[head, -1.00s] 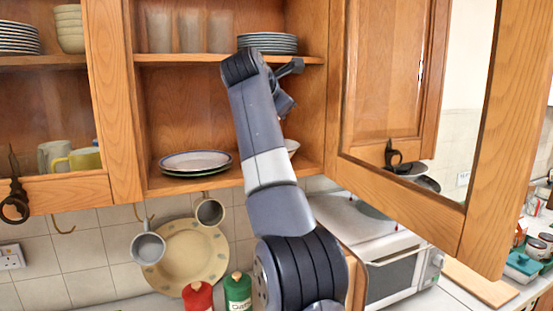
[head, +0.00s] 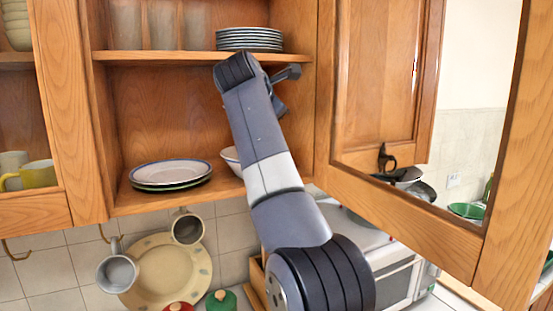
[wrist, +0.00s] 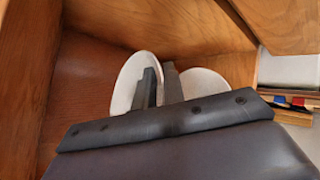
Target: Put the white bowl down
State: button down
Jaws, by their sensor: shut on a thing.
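The white bowl (head: 230,157) is in the open wall cupboard, low over the bottom shelf, right of the stacked plates. In the head view my arm hides most of it, and I cannot tell there whether its base touches the shelf. In the wrist view white surfaces of the bowl (wrist: 204,84) show on both sides of the fingers. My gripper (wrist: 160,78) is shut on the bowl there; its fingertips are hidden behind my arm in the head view.
Plates (head: 170,174) lie on the bottom shelf to the left. The upper shelf (head: 160,57) holds glasses and a plate stack (head: 249,39). An open cupboard door (head: 400,215) stands close on the right. Mugs hang below.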

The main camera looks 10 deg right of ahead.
jog(key=shift+s+f+b, duration=0.1)
jog(key=shift+f+b, duration=0.8)
jog(key=shift+f, duration=3.75)
jog(key=shift+f, duration=0.5)
jog(key=c, duration=1.8)
grip_release()
jog(key=shift+r, duration=0.3)
jog(key=shift+s+a+r, duration=0.1)
jog(key=shift+a+r, duration=0.05)
jog(key=shift+r, duration=0.05)
jog(key=b+v, duration=0.2)
jog(key=v, duration=0.9)
jog(key=shift+s+r, duration=0.2)
jog(key=shift+s, duration=0.1)
